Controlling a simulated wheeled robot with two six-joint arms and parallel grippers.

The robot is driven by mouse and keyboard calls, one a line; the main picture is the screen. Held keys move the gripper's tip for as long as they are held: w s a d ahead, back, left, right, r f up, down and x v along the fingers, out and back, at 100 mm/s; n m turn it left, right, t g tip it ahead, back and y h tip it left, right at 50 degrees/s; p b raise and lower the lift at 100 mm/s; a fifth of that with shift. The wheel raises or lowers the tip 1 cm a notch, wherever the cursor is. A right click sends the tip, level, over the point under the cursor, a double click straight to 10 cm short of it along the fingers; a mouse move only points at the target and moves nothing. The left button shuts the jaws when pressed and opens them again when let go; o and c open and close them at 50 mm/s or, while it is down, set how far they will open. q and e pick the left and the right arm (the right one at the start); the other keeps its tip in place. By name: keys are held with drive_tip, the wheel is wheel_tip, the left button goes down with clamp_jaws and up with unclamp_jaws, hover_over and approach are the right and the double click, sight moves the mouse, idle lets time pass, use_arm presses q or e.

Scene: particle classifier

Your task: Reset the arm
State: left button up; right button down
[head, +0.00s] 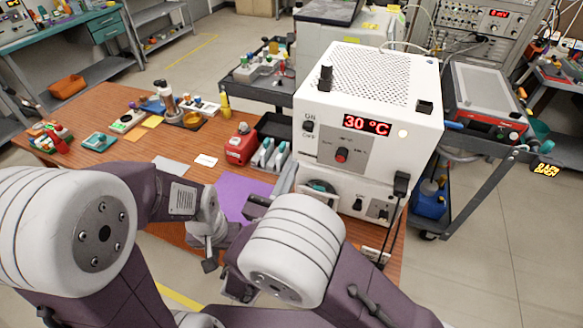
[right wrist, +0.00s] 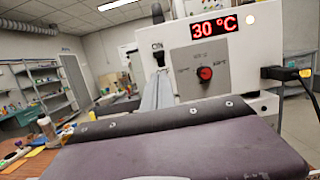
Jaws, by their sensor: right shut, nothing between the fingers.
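My right arm comes in from the lower right in the head view. Its gripper (head: 257,205) points toward the white heating machine (head: 375,150) and is mostly hidden behind my own white joint. In the right wrist view the gripper (right wrist: 158,92) is shut and empty, apart from the machine's front. The machine's red display (head: 367,125) reads 30 °C and also shows in the right wrist view (right wrist: 214,27). Its switch (head: 308,127) and red-centred knob (head: 341,155) are beside and below. My left arm is folded at the left; its gripper (head: 209,263) is small and partly hidden, its jaws unclear.
A wooden table (head: 110,95) carries a purple sheet (head: 240,190), a red box (head: 241,146), a dark rack (head: 272,157) and small tools. A dark cart (head: 480,175) stands right of the machine. Open floor lies at the lower right.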

drive_tip(key=s+d+f+m+g+h+p, duration=0.1)
drive_tip(key=s+d+f+m+g+h, duration=0.15)
drive_tip(key=d+m+g, duration=0.4)
drive_tip(key=s+d+f+m+g+h+p, duration=0.1)
drive_tip(key=d+f+m+g, duration=0.2)
drive_tip(key=d, duration=0.6)
drive_tip(key=s+d+f+m+g+h+p, duration=0.1)
drive_tip(key=s+d+f+m+g+h, duration=0.15)
drive_tip(key=d+g, duration=0.45)
drive_tip(key=s+d+f+m+g+y+p, duration=0.15)
drive_tip(key=s+f+m+g+y, duration=0.35)
drive_tip(key=s+m+y, duration=0.55)
drive_tip(key=w+a+r+m+t+y+p, duration=0.1)
drive_tip(key=w+m, duration=0.4)
drive_tip(key=m, duration=0.5)
drive_tip(key=shift+w+a+r+t+y, duration=0.2)
drive_tip(key=shift+a+t+y, duration=0.35)
drive_tip(key=shift+a+t, duration=0.5)
